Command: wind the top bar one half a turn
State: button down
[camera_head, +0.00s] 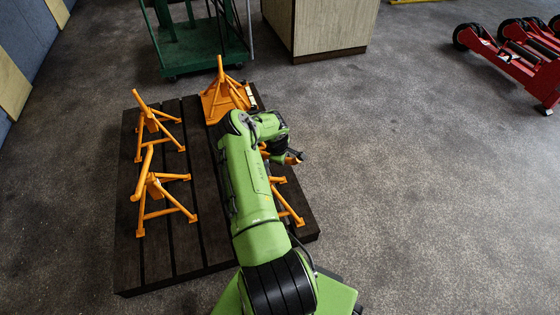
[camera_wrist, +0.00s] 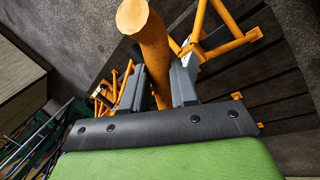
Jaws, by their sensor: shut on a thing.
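My gripper (camera_wrist: 160,75) is shut on a thick round orange bar (camera_wrist: 148,35), which runs up between the two grey fingers with its round end towards the wrist camera. In the head view my gripper (camera_head: 291,158) is at the right side of the pallet, partly hidden by my green arm. The orange stand (camera_head: 288,204) below it is mostly covered by the arm; its lower legs show. Its orange frame (camera_wrist: 225,45) also shows behind the right finger in the wrist view. How far the bar is turned cannot be told.
The dark slatted pallet (camera_head: 128,255) carries other orange stands: two at the left (camera_head: 160,205) (camera_head: 155,127) and one at the back (camera_head: 225,100). A green trolley (camera_head: 205,55) and a wooden cabinet (camera_head: 330,25) stand behind. Red jacks (camera_head: 510,60) are far right. The floor right of the pallet is clear.

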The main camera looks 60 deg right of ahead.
jog(key=shift+d+f+n, duration=0.15)
jog(key=shift+d+n, duration=0.15)
jog(key=shift+n, duration=0.2)
jog(key=c, duration=0.9)
grip_release()
jog(key=shift+d, duration=0.1)
jog(key=shift+o, duration=0.2)
jog(key=p+v, duration=0.5)
jog(key=v, duration=1)
jog(key=shift+s+r, duration=0.25)
jog(key=shift+r, duration=0.15)
